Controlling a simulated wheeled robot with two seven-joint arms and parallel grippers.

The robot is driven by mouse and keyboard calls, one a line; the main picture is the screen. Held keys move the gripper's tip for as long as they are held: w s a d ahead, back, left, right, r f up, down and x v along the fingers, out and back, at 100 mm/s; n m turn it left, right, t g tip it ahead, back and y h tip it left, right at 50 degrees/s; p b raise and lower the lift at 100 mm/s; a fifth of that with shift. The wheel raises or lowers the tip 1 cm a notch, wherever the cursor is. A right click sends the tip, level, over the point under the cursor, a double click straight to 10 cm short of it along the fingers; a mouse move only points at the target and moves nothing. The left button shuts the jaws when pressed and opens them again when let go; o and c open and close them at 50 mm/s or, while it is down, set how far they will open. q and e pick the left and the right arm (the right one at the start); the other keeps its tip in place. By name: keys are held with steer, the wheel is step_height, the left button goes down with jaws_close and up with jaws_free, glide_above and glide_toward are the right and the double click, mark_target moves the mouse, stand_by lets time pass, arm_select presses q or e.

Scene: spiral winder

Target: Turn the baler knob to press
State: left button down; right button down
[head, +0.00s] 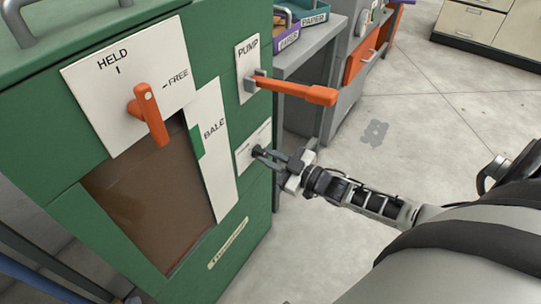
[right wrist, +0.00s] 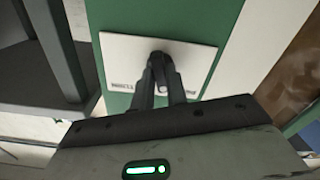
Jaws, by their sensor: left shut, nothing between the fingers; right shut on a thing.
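The baler knob (head: 257,151) is a small dark knob on a white label plate (head: 243,160), low on the right side of the green machine's front. My right gripper (head: 266,156) reaches in from the right and is shut on the knob. In the right wrist view, the fingers close around the dark knob (right wrist: 159,58) in front of the white plate (right wrist: 122,60). The plate's lettering is upside down there and partly hidden by the fingers, too small to read. My left gripper is in neither view.
The green baler (head: 240,215) carries an orange HELD/FREE handle (head: 150,118), an orange PUMP lever (head: 300,90) above my right gripper, and a BALE strip (head: 217,170). A grey bench (head: 310,55) with paper trays stands behind. The floor to the right is open.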

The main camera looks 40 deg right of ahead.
steer(key=shift+n, duration=2.4)
steer(key=c, duration=1.4)
jaws_free()
